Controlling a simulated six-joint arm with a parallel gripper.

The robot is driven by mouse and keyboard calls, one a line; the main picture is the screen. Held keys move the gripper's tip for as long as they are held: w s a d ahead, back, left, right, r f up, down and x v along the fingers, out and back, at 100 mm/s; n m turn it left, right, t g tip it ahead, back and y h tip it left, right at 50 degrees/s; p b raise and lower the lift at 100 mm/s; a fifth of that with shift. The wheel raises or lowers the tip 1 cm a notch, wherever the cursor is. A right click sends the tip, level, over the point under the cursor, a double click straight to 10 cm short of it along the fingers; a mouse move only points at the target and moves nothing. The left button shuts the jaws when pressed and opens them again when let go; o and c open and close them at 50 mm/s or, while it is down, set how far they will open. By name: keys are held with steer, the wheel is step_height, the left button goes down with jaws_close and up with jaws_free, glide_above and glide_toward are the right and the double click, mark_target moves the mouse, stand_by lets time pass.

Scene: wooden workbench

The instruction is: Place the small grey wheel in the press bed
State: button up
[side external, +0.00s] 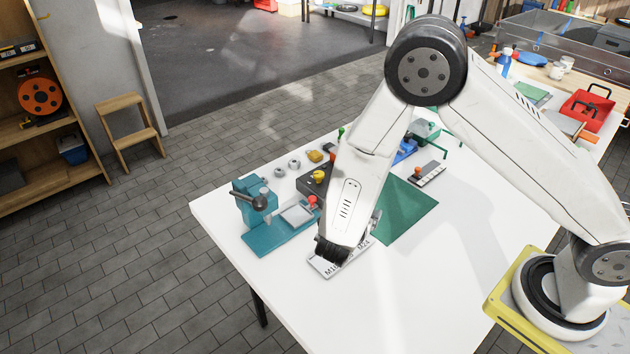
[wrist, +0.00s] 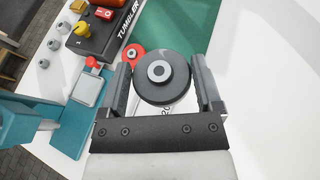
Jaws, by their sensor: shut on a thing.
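The small grey wheel (wrist: 176,86), a dark grey disc with a pale hub, sits between the two fingers of my gripper (wrist: 162,80) in the wrist view. My gripper is shut on it. In the side view my gripper (side external: 333,252) is low over a white marked plate, and the wheel is hidden there. The teal press (side external: 254,205) stands left of my gripper, with a dark ball-ended lever. The press bed, a pale square plate (side external: 297,214), is bare; it also shows in the wrist view (wrist: 88,90), left of my gripper.
The white plate (side external: 325,267) marked M16 to M24 lies under my gripper. A red round piece (wrist: 131,57) and a black TUMBLER box (wrist: 100,35) lie beyond the wheel. A green mat (side external: 408,210) lies to the right.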

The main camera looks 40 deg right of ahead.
steer(key=shift+w+d+r+n+t+y, duration=0.2)
steer(key=shift+w+n+t+y, duration=0.15)
steer(key=shift+w+n+t, duration=0.25)
steer(key=shift+w+d+r+n+t+y, duration=0.2)
steer(key=shift+w+n+t+y, duration=0.15)
steer(key=shift+w+n+t, duration=0.2)
steer(key=shift+w+a+n+t+y, duration=0.45)
steer(key=shift+n+t+y, duration=0.45)
steer(key=shift+n+y, duration=0.5)
steer(key=shift+w+a+n+t+y, duration=0.5)
steer(key=shift+n+t+y, duration=0.35)
steer(key=shift+n+y, duration=0.5)
steer(key=shift+w+a+n+t+y, duration=0.45)
steer(key=shift+n+t+y, duration=0.45)
steer(key=shift+n+y, duration=0.5)
glide_above(299, 219)
step_height(299, 219, down, 9)
steer(key=shift+f, duration=0.1)
steer(key=shift+f, duration=0.1)
